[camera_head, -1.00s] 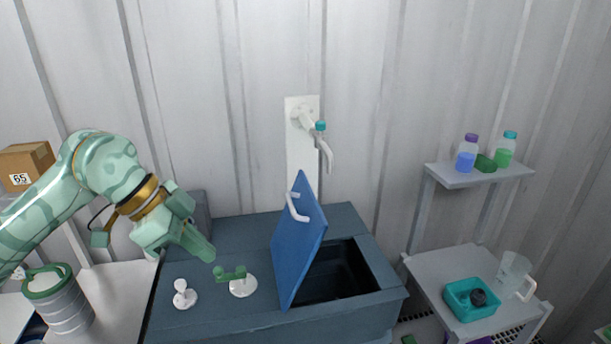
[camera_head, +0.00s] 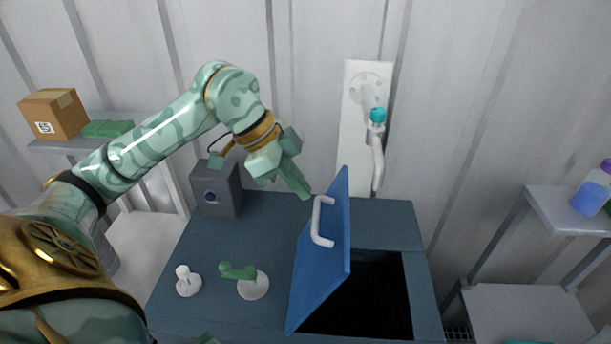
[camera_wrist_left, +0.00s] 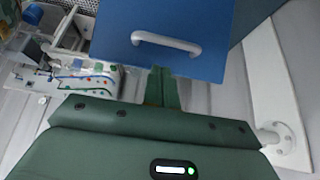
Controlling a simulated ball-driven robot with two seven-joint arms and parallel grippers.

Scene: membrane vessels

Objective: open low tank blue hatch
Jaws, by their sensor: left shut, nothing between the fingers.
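The blue hatch (camera_head: 318,270) stands raised and tilted on the low tank (camera_head: 216,243), with the dark opening (camera_head: 365,300) showing to its right. A white handle (camera_head: 319,222) is on its left-facing side. My left gripper (camera_head: 306,195) is shut and empty, just left of the hatch's upper part near the handle. In the left wrist view the hatch (camera_wrist_left: 190,65) and its handle (camera_wrist_left: 166,43) lie just beyond the closed fingers (camera_wrist_left: 162,72); I cannot tell whether they touch the hatch. My right gripper is not in view.
A green-handled valve (camera_head: 240,272) and a white knob (camera_head: 187,281) stand on the tank top at left. A grey box (camera_head: 217,190) stands at its back left. A wall tap (camera_head: 376,150) hangs behind the hatch. A shelf with bottles is at right.

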